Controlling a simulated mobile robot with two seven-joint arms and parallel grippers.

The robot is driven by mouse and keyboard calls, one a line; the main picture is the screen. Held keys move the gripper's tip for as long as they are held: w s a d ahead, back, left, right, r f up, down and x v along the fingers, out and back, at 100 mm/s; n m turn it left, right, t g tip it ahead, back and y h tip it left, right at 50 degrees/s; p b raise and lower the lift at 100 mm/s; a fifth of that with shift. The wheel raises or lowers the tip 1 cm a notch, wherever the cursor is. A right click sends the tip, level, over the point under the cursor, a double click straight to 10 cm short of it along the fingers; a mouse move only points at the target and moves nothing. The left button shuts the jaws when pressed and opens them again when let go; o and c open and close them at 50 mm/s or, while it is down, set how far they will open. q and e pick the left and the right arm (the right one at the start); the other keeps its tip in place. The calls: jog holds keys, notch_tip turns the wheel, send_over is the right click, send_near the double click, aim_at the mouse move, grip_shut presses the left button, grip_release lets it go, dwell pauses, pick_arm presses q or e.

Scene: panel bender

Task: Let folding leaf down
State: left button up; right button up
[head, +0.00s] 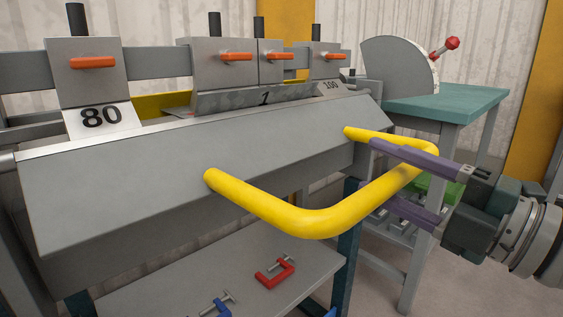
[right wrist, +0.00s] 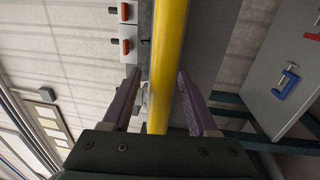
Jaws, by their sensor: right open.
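The folding leaf (head: 170,185) is the long grey panel along the front of the bender, and its broad face slopes. A yellow U-shaped handle (head: 310,222) sticks out from it toward me. My right gripper (head: 378,172) is at the handle's right part, with its purple fingers open, one above and one below the bar. In the right wrist view the yellow bar (right wrist: 164,95) runs between the two fingers (right wrist: 158,71), with a gap visible on at least the right side. My left gripper is not in view.
Grey clamping blocks (head: 88,70) with orange handles stand behind the leaf. Below, a shelf (head: 190,275) holds a red clamp (head: 275,272) and a blue clamp (head: 218,306). A teal table (head: 450,103) with a red-knobbed lever (head: 451,44) stands at the right.

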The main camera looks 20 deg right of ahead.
jog(key=shift+x, duration=1.05)
jog(key=shift+c, duration=0.2)
grip_shut()
dwell(0.4)
